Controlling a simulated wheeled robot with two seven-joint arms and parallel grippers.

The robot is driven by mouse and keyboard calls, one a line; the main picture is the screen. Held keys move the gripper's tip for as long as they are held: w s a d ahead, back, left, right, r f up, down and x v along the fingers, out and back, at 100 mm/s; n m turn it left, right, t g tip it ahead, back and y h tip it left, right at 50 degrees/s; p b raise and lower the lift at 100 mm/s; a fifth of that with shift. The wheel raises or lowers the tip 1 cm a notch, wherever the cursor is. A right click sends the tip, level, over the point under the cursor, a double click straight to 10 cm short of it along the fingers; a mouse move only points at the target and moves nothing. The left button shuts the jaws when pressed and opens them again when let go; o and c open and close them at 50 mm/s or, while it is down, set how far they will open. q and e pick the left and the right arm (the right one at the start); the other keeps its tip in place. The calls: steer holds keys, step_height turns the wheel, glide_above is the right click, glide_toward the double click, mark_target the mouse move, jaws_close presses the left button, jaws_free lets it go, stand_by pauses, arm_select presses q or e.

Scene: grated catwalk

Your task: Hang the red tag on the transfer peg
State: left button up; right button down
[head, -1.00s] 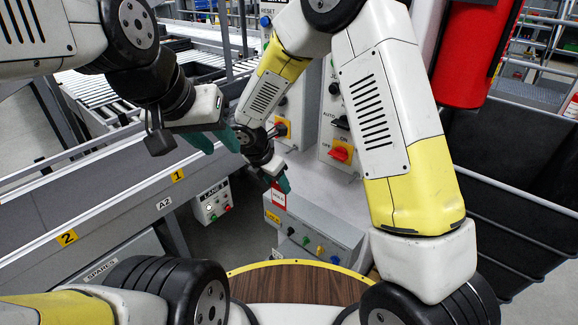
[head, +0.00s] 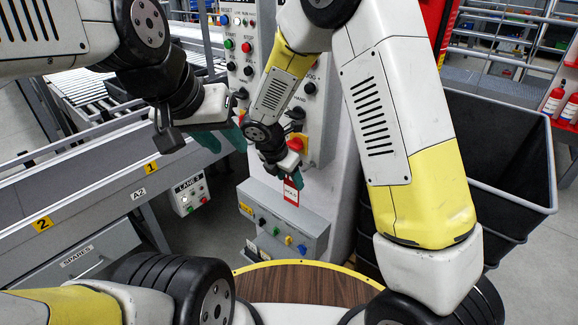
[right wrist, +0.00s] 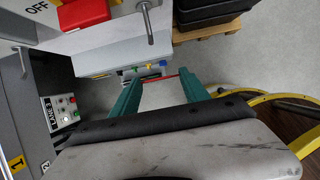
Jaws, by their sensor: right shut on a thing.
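The red tag (head: 291,192) has a white label. It hangs from the fingertips of my right gripper (head: 283,176), in front of the grey control cabinet. In the right wrist view the teal fingers of my right gripper (right wrist: 157,82) are shut on the tag (right wrist: 160,77), seen as a thin red edge. A metal peg (right wrist: 150,24) sticks out of the cabinet near the red switch, apart from the tag; I cannot tell if it is the transfer peg. My left gripper (head: 221,139) is open and empty, left of the cabinet.
A grey box with coloured buttons (head: 283,222) juts from the cabinet's foot below the tag. A red rotary switch (head: 295,145) is close to my right gripper. A conveyor rail (head: 90,180) runs along the left. A black bin (head: 500,150) stands at the right.

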mark_target(305, 170)
steer(key=shift+w+d+f, duration=0.1)
steer(key=shift+w+d, duration=0.6)
steer(key=shift+w, duration=0.3)
steer(key=shift+w+d+f, duration=0.1)
steer(key=shift+w+d, duration=0.6)
steer(key=shift+w, duration=0.25)
steer(key=shift+w+d+f, duration=0.1)
steer(key=shift+w+d, duration=0.6)
steer(key=shift+w, duration=0.3)
steer(key=shift+w+d+f, duration=0.35)
steer(key=shift+w+f, duration=0.05)
steer(key=shift+w, duration=0.1)
steer(key=shift+c, duration=2.3)
jaws_free()
